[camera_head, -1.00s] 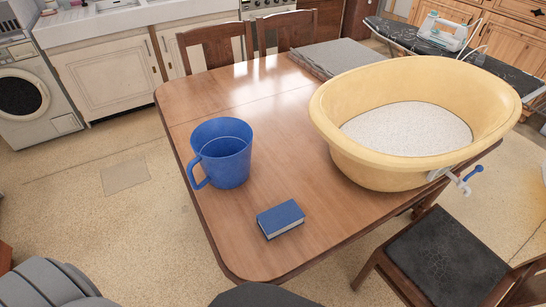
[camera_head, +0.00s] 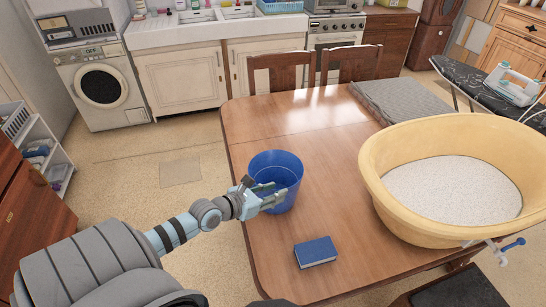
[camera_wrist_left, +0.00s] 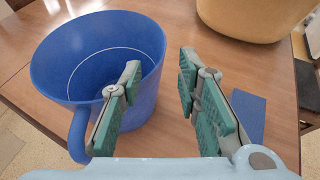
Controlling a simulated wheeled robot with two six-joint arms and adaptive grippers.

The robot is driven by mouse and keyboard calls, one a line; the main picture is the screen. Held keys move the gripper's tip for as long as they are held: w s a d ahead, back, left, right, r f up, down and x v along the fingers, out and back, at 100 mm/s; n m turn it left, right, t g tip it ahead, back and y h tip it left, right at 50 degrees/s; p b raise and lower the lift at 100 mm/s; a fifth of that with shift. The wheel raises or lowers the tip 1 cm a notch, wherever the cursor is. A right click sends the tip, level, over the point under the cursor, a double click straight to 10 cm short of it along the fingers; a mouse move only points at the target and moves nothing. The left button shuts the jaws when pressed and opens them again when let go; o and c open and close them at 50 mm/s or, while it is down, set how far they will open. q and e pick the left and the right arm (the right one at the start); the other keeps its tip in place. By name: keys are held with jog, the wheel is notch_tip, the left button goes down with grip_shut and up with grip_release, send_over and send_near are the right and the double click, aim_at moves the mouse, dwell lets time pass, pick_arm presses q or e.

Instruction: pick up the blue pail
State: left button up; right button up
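The blue pail (camera_head: 272,166) stands upright on the wooden table (camera_head: 335,210) near its left edge. It also shows in the left wrist view (camera_wrist_left: 58,82), with its handle on the lower left side. My left gripper (camera_head: 274,195) is at the near side of the pail in the head view and hides part of its wall and the handle. In the left wrist view the left gripper (camera_wrist_left: 160,72) is open and empty. One finger overlaps the pail's wall in the picture; I cannot tell whether it touches. My right gripper is not in view.
A blue book (camera_head: 316,252) lies on the table in front of the pail. A large yellow tub (camera_head: 400,205) with white contents takes up the table's right side. A grey slab (camera_head: 400,102) lies at the back. The table between pail and tub is clear.

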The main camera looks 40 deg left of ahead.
aim_at(291, 186)
pick_arm(q)
jog(key=b+x, duration=0.3)
jog(key=x, duration=0.4)
jog(key=shift+w+f, duration=0.1)
jog(key=shift+f, duration=0.2)
jog(key=shift+w, duration=0.3)
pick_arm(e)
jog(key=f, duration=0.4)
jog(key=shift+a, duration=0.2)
pick_arm(q)
jog(key=shift+s+r, duration=0.1)
grip_shut()
